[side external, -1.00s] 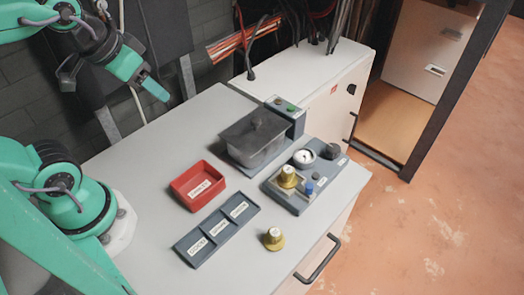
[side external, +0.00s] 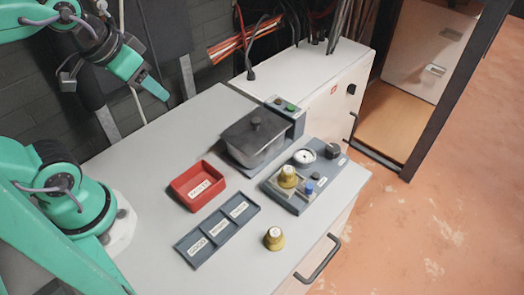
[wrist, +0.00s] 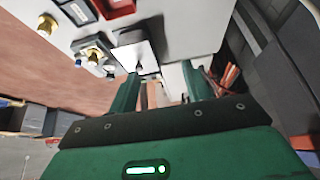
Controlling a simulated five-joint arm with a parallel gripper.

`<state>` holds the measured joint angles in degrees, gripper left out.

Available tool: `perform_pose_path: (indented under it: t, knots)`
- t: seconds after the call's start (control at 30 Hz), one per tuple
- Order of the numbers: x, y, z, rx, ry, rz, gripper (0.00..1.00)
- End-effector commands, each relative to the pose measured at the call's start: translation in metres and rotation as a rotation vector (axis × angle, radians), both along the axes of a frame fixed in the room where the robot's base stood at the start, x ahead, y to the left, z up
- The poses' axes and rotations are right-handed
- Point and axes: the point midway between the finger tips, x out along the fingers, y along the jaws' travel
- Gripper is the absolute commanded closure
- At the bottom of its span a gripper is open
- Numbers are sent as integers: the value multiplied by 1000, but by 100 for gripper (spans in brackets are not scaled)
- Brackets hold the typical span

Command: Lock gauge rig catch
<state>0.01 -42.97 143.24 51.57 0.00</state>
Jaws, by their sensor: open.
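The gauge rig (side external: 275,186) is a blue-grey plate at the right of the bench. It carries a round white gauge (side external: 303,157), a brass fitting (side external: 288,177), a small blue part (side external: 309,188) and a black knob (side external: 332,151). I cannot make out which part is the catch or how it is set. My gripper (side external: 158,90) is raised at the upper left, well away from the rig. In the wrist view my gripper (wrist: 160,88) has its fingers spread with nothing held between them. The brass fitting also shows there (wrist: 92,52).
A red tray (side external: 197,198) and a dark three-part labelled tray (side external: 190,258) lie left of the rig. A loose brass piece (side external: 274,239) stands in front. A lidded dark tub (side external: 256,142) stands behind. A white cabinet (side external: 315,85) and cables border the back. Bare bench lies at left.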

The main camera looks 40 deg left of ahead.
Motion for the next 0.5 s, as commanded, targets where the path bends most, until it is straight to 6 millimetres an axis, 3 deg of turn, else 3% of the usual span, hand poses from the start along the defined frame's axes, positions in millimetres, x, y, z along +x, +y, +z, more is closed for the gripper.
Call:
perform_pose_path:
  t: [0.03, 0.23, 0.5]
  knots:
    - [0, 0, 0, 0, 0, 0, 62]
    - [7, -4, 5, 2, 15, -19, 100]
    - [37, -21, 26, 14, 82, -103, 100]
